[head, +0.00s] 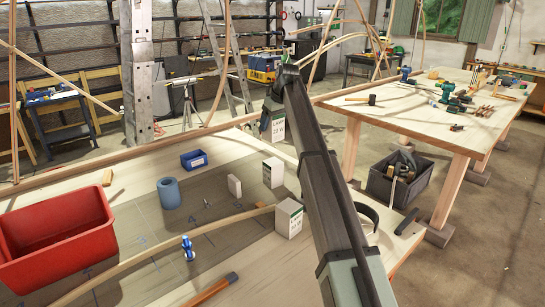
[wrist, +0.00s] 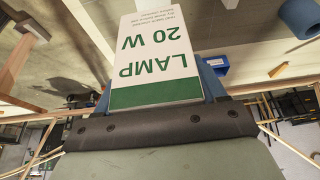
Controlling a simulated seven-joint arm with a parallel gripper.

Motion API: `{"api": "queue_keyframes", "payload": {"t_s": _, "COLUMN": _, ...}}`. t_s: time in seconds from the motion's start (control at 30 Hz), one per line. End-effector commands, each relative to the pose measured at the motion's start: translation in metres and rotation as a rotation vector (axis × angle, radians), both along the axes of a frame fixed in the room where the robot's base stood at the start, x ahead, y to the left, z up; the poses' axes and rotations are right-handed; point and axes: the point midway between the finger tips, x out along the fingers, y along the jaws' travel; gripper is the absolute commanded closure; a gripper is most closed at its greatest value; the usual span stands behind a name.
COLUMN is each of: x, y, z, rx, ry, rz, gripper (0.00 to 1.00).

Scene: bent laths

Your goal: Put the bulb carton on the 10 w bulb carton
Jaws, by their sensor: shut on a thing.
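My gripper (head: 273,108) is shut on a white and green bulb carton (head: 278,129) and holds it up above the table. In the wrist view this carton (wrist: 155,55) reads "LAMP 20 W", upside down in the picture. Below it on the table stand two more white and green cartons, a farther one (head: 273,172) and a nearer one (head: 289,219). Their print is too small to read surely, so I cannot tell which is the 10 W carton. The held carton is apart from both.
A small white block (head: 234,186), a blue roll (head: 169,194) and a blue box (head: 194,160) stand left of the cartons. A red bin (head: 55,235) is far left. A bent lath (head: 150,252) crosses the table, near a blue-handled tool (head: 188,248).

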Motion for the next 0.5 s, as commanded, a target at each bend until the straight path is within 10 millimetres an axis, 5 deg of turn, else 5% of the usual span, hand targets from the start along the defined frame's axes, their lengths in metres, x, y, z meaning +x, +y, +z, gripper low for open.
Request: {"api": "queue_keyframes", "payload": {"t_s": 0.5, "x": -0.001, "y": 0.000, "z": -0.062, "rx": 0.000, "ry": 0.000, "rz": 0.000, "gripper": 0.61}}
